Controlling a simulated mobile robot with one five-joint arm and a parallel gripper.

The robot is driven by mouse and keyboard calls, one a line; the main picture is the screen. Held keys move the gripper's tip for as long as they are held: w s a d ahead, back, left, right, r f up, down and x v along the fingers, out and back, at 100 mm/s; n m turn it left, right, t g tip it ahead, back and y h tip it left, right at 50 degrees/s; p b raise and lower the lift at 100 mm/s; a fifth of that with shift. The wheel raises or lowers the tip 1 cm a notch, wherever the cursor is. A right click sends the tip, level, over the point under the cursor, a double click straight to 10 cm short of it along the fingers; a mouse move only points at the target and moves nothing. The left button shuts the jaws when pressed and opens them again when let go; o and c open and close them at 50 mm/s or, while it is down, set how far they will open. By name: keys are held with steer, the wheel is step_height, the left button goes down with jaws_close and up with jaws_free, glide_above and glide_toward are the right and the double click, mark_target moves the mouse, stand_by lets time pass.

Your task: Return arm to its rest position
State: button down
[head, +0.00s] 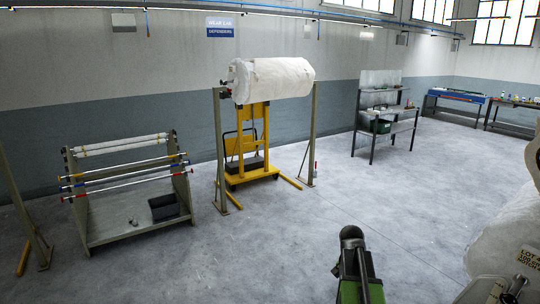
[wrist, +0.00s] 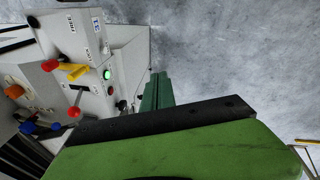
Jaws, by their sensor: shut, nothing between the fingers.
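My arm shows in the head view (head: 358,270) at the bottom, right of centre, as green and dark links over open floor. In the wrist view, my gripper (wrist: 157,90) shows as dark green fingers beyond a black bar and a broad green part. The fingers are together with nothing between them. Beyond them is grey floor, and a pale machine panel (wrist: 85,60) stands to the left with coloured knobs and a lit green button. No contact between the gripper and the panel can be made out.
A rack of rollers (head: 130,190) stands at the left. A yellow lift truck (head: 250,150) stands under a big white roll (head: 275,79) at centre. A grey shelf bench (head: 385,120) stands farther back. White wrapped material (head: 505,240) is close at the right edge. The middle floor is clear.

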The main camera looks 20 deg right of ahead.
steer(key=a+f+n+b, duration=0.1)
steer(key=a+n, duration=0.3)
steer(key=a, duration=0.7)
steer(key=w+a+f+n+y+b, duration=0.1)
steer(key=a+f+n, duration=0.3)
steer(key=a, duration=0.7)
steer(key=a+f+n+t+y+b, duration=0.1)
steer(key=a+f+n+b, duration=0.1)
steer(key=a, duration=1)
steer(key=shift+w+f+n+b, duration=0.15)
steer(key=shift+w+n+b, duration=0.25)
steer(key=shift+n+b, duration=0.55)
steer(key=shift+d, duration=0.5)
